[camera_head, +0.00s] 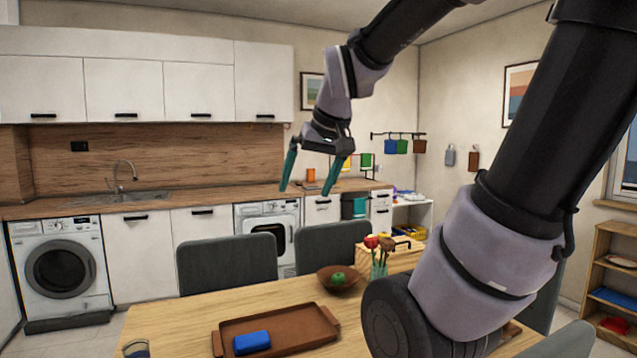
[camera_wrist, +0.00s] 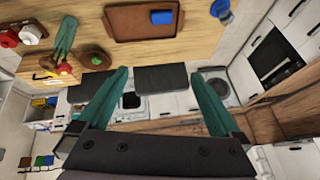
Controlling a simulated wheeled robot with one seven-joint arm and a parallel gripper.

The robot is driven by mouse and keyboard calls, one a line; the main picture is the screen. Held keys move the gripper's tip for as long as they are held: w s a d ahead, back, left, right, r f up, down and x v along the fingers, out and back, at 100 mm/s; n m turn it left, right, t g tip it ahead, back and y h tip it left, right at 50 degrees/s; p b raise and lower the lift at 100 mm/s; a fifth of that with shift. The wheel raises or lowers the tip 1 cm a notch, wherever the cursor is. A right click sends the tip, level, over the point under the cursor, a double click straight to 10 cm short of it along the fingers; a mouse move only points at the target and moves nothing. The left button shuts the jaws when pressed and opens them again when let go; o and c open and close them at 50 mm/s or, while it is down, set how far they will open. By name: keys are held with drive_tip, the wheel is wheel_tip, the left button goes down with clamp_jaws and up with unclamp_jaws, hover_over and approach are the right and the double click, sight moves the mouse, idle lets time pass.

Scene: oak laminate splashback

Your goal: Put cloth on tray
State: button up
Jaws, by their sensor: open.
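A brown tray (camera_head: 290,327) with raised handles lies on the wooden table, and it shows at the top of the wrist view (camera_wrist: 126,30). A small blue block-like thing (camera_head: 252,342) rests on the tray; it also shows in the wrist view (camera_wrist: 161,17). It may be a folded cloth, but I cannot tell for sure. No other cloth is clear on the table. My gripper (camera_head: 309,190) is open and empty, high above the far side of the table, well apart from the tray. Its two teal fingers spread wide in the wrist view (camera_wrist: 156,72).
A bowl with a green fruit (camera_head: 339,279) and a vase of flowers (camera_head: 378,268) stand right of the tray. My arm hides the table's right part.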

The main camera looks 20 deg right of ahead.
drive_tip(key=s+m, duration=0.2)
drive_tip(key=s, duration=0.1)
drive_tip(key=s+t, duration=0.1)
drive_tip(key=s, duration=0.1)
drive_tip(key=shift+s+r+m+y, duration=0.2)
drive_tip(key=shift+r+m+y, duration=0.1)
drive_tip(key=shift+r+m, duration=0.1)
idle(0.9)
